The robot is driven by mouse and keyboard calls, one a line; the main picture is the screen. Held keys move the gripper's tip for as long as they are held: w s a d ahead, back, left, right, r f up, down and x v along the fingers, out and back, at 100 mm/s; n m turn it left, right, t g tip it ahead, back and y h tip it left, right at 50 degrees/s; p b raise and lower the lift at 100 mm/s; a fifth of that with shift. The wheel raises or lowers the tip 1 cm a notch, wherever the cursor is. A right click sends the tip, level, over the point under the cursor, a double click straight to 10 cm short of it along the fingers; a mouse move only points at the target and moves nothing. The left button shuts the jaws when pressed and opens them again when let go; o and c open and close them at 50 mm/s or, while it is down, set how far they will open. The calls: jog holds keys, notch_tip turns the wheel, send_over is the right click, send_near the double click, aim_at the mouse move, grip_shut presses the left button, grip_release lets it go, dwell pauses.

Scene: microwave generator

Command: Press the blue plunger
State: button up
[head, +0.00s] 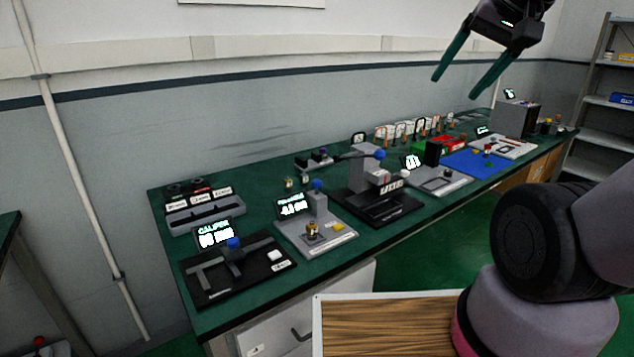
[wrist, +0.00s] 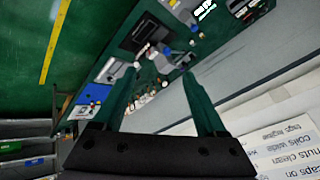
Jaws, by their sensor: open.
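My gripper (head: 454,88) is open and empty, high above the far part of the bench, with its two green fingers apart. In the wrist view my gripper (wrist: 159,73) also shows open, with bench instruments far beyond the fingers. Several blue knobs show in the head view. One blue knob (head: 316,184) tops a grey post on a light grey gauge. Another blue knob (head: 232,243) sits on the black caliper stand (head: 264,277). A blue ball (head: 379,154) ends the lever of the black-based press (head: 384,214). I cannot tell which one is the blue plunger. My gripper touches none of them.
The green bench (head: 170,235) runs along the wall, crowded with instruments. A blue mat (head: 466,164) and a grey box (head: 514,120) are toward its far end. Shelves (head: 596,138) stand at the right. The air around my gripper is clear.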

jog(key=c, duration=0.5)
jog(key=shift+w+f, duration=0.1)
jog(key=shift+w, duration=0.2)
jog(key=c, duration=0.5)
jog(key=w+f, duration=0.1)
jog(key=w, duration=0.1)
jog(key=w+f+n, duration=0.1)
jog(key=w, duration=0.2)
jog(key=w+f+n+h, duration=0.1)
jog(key=w, duration=0.2)
jog(key=shift+w+a+f, duration=0.1)
jog(key=shift+w+a, duration=0.1)
jog(key=shift+a, duration=0.15)
grip_shut()
jog(key=w+a+f+n+y, duration=0.4)
jog(key=w+a+f+n, duration=0.5)
jog(key=w+a+f, duration=0.6)
notch_tip(320, 180, down, 2)
jog(key=a, duration=0.2)
jog(key=shift+a+f, duration=0.15)
jog(key=shift+a, duration=0.15)
